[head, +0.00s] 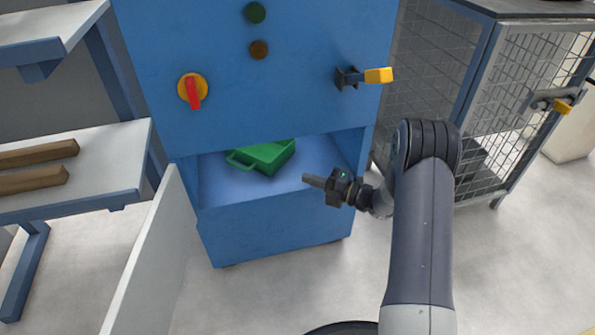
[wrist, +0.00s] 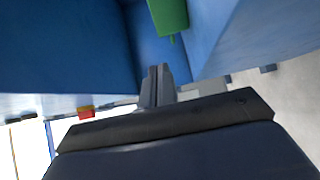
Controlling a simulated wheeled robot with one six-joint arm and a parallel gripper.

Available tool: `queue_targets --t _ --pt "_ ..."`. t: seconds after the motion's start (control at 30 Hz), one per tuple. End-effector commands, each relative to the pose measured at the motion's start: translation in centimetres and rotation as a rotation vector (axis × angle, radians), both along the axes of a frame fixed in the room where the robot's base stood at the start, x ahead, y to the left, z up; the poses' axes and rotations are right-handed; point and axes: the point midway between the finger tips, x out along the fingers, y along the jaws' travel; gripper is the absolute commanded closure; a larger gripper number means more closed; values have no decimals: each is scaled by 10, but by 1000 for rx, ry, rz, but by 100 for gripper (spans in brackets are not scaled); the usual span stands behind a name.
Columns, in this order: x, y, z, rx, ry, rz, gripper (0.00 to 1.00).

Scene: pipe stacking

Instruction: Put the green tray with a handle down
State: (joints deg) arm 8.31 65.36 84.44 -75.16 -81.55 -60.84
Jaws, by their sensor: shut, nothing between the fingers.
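The green tray with a handle (head: 266,157) sits on the floor of the open recess in the blue cabinet. Its handle loop is at its left side, toward the front. Part of the green tray (wrist: 169,15) also shows at the top of the wrist view. My gripper (head: 306,180) is in front of the recess, to the right of the tray and apart from it. Its fingers are together and hold nothing; they also show in the wrist view (wrist: 158,72).
The blue cabinet (head: 262,100) has a red and yellow knob (head: 192,90) and a yellow-handled lever (head: 378,75). A wire-mesh cage (head: 520,115) stands at the right. A shelf (head: 110,160) with brown bars (head: 35,152) and a pale panel (head: 150,250) are at the left.

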Motion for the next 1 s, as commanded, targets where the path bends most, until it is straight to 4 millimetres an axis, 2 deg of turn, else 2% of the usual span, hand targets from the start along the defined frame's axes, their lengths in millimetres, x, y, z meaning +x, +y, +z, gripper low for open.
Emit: queue_targets --t 0.1,0.23,1.0 --pt "-6 -14 1 -1 0 -2 100" --pt "-10 -21 0 0 -1 0 100" --pt "-10 -22 0 0 -1 1 100"
